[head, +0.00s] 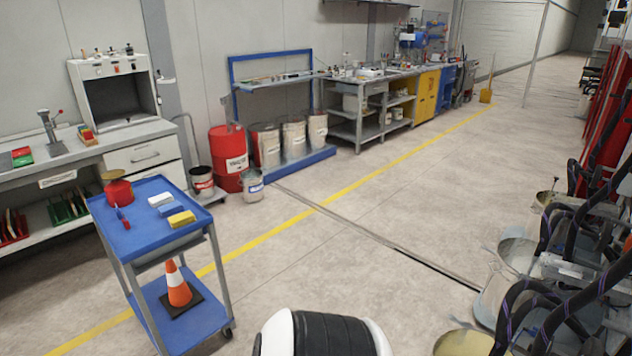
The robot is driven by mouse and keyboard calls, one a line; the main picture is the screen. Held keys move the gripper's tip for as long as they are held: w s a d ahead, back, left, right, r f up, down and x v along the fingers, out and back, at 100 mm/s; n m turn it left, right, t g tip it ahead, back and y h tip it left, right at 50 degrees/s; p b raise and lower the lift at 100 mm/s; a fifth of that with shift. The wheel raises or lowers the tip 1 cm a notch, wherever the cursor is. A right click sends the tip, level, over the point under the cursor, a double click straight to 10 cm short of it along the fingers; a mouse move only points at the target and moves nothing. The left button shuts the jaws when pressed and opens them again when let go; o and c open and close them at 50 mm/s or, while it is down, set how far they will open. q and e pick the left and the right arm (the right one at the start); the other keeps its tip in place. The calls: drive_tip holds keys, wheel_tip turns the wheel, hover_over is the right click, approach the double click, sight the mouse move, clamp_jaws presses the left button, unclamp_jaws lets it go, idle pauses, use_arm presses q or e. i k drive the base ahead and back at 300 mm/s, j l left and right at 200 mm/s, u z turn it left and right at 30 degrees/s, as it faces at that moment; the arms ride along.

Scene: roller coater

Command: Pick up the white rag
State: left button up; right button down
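A small white folded item, which looks like the white rag (160,199), lies on the top shelf of the blue cart (140,238) at the left of the head view. A yellow block or cloth (181,218) lies just in front of it, and another small item, too small to make out, lies between them. Neither of my grippers is in view.
A red can (118,189) and a small red tool (122,219) share the cart top. A traffic cone (178,286) stands on its lower shelf. A workbench (90,151) is behind; machinery with black hoses (545,290) lines the right. The middle floor is clear.

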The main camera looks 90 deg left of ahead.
sight(159, 199)
drive_tip(key=u, duration=2.75)
drive_tip(key=i+u, duration=0.2)
drive_tip(key=u, duration=0.2)
drive_tip(key=i+l+u, duration=0.1)
drive_tip(key=u, duration=0.25)
drive_tip(key=i+l+u, duration=0.15)
drive_tip(key=u, duration=0.25)
drive_tip(key=i, duration=0.05)
